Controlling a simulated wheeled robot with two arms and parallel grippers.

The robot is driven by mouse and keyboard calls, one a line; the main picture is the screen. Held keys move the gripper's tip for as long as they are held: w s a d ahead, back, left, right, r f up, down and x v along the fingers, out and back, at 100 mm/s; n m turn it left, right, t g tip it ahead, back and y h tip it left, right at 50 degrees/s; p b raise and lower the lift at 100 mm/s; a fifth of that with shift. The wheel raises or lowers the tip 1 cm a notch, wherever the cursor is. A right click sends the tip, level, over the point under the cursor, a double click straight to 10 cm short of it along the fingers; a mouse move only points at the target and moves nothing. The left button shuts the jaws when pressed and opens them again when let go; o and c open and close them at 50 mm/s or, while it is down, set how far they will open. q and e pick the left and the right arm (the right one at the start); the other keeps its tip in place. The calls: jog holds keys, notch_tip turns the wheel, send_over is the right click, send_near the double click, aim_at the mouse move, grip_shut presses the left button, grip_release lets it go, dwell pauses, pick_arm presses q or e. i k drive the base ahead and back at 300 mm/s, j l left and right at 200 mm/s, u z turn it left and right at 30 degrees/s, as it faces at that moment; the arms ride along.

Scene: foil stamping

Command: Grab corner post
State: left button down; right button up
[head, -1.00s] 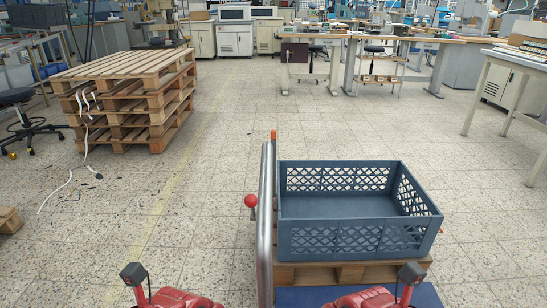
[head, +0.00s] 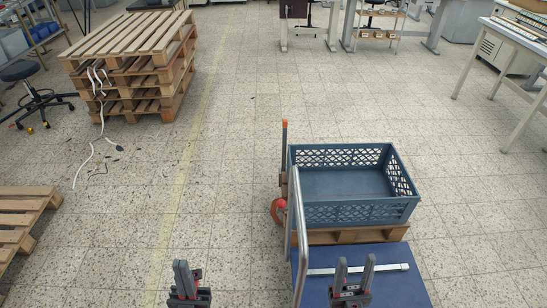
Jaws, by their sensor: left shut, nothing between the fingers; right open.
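A slim pale metal bar (head: 390,268) lies flat across the blue deck (head: 400,288) in front of the crate. An upright post with an orange tip (head: 284,137) stands at the crate's back left corner. I cannot tell which of these is the corner post. My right gripper (head: 354,260) is open, its two fingers pointing away from me. In the picture it overlaps the bar's middle; I cannot tell its height above it. My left gripper (head: 182,264) is shut and empty, over the floor left of the deck.
A blue-grey lattice crate (head: 360,212) stands on a wooden pallet (head: 350,236) behind the bar. A metal rail (head: 300,225) and a red knob (head: 280,205) border the deck's left side. Stacked pallets (head: 130,65) and another pallet (head: 22,222) stand at left. Much floor is clear.

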aim_at(285, 121)
jog(key=i+j+z, duration=0.2)
jog(key=j, duration=0.55)
jog(key=j+z, duration=0.15)
jog(key=j, duration=0.55)
jog(key=i+j+z, duration=0.15)
jog(key=i+j, duration=0.15)
jog(key=i+j+z, duration=0.1)
jog(key=i+j, duration=0.15)
jog(key=j, duration=0.15)
jog(key=i+j+z, duration=0.15)
jog(key=j, duration=0.25)
jog(key=i+j+z, duration=0.15)
jog(key=i+j, duration=0.15)
jog(key=j, duration=0.15)
jog(key=i+j+z, duration=0.2)
jog(key=i+j, duration=0.3)
jog(key=i, duration=0.25)
jog(key=i+j+z, duration=0.15)
jog(key=i+j, duration=0.45)
jog(key=i, duration=0.15)
